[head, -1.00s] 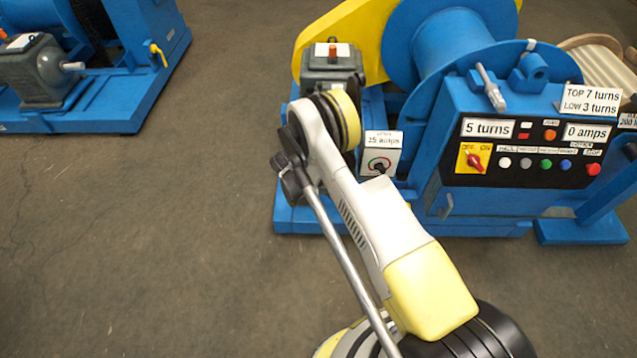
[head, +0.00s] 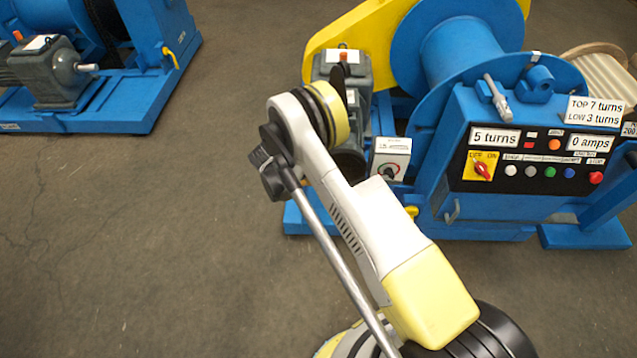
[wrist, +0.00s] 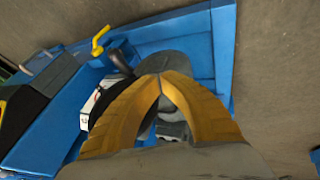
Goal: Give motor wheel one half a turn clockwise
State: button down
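The blue winch (head: 560,105) stands at the right in the head view, with a grey motor (head: 340,68) at its left side. I cannot pick out motor wheel one for sure; my arm covers the area below the motor. My gripper is hidden or unclear there. In the wrist view my gripper (wrist: 162,82) has its yellow fingers meeting at the tips, with nothing clearly held between them. A grey rounded surface (wrist: 172,63) shows just beyond the fingertips; whether they touch it I cannot tell.
A small white dial box (head: 390,158) stands close right of my wrist. The control panel (head: 535,165) reads 5 turns and 0 amps. In the wrist view a black-ended lever (wrist: 120,62) and a yellow handle (wrist: 100,40) are near the fingers. Bare floor (head: 180,240) lies left.

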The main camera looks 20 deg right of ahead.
jog(key=s+d+r+m+g+y+p, duration=0.1)
jog(key=s+d+m+g+y+p, duration=0.35)
jog(key=d+m, duration=1.25)
notch_tip(320, 180, down, 9)
jog(key=s+a+t+h+b, duration=0.1)
jog(key=b, duration=0.7)
jog(key=shift+s+h+b, duration=0.2)
jog(key=shift+h+b, duration=0.15)
jog(key=shift+b, duration=0.05)
jog(key=shift+r, duration=0.1)
